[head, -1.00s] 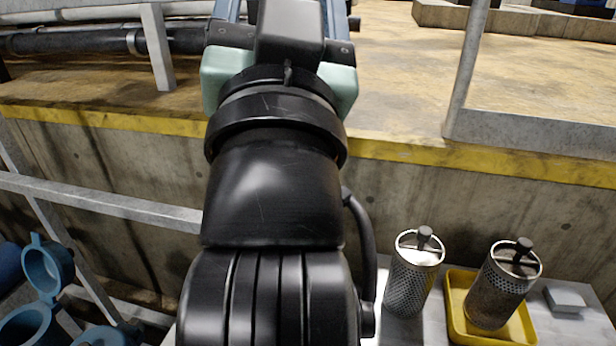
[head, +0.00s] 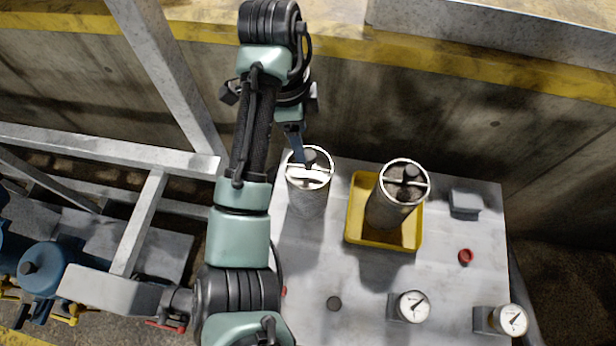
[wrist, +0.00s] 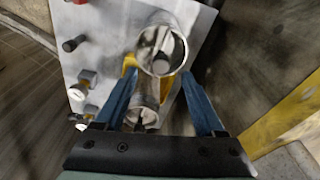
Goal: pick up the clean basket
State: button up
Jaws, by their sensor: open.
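The clean basket, a light perforated metal cylinder with a rim and a crossbar handle, stands upright on the table's left side in the head view (head: 307,200). In the wrist view, its round top (wrist: 162,50) shows just beyond the fingertips. My gripper (head: 299,155) is over its top in the head view; one blue finger shows clearly. In the wrist view, my gripper (wrist: 160,75) is open with nothing held between its fingers. I cannot tell whether a finger touches the handle. A darker basket (head: 392,207) stands in a yellow tray (head: 355,222) to the right.
The grey table (head: 300,318) carries two gauges (head: 412,306) (head: 513,320), a black knob (head: 334,303), a red button (head: 466,257) and a small grey box (head: 465,203). A concrete wall (head: 470,130) rises behind. Metal railing (head: 110,147) and blue valves (head: 45,268) are at left.

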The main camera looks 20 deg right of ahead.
aim_at(308, 155)
jog(key=f, duration=0.2)
jog(key=f+b, duration=0.1)
jog(key=shift+d, duration=0.25)
jog(key=shift+s+d+f+p, duration=0.15)
jog(key=shift+d+f+p, duration=0.1)
jog(key=shift+f, duration=0.95)
jog(key=shift+s+d+f+p, duration=0.15)
jog(key=shift+d+f, duration=0.1)
jog(key=shift+f, duration=0.95)
grip_shut()
jog(key=shift+w+r, duration=0.1)
jog(key=shift+r, duration=0.05)
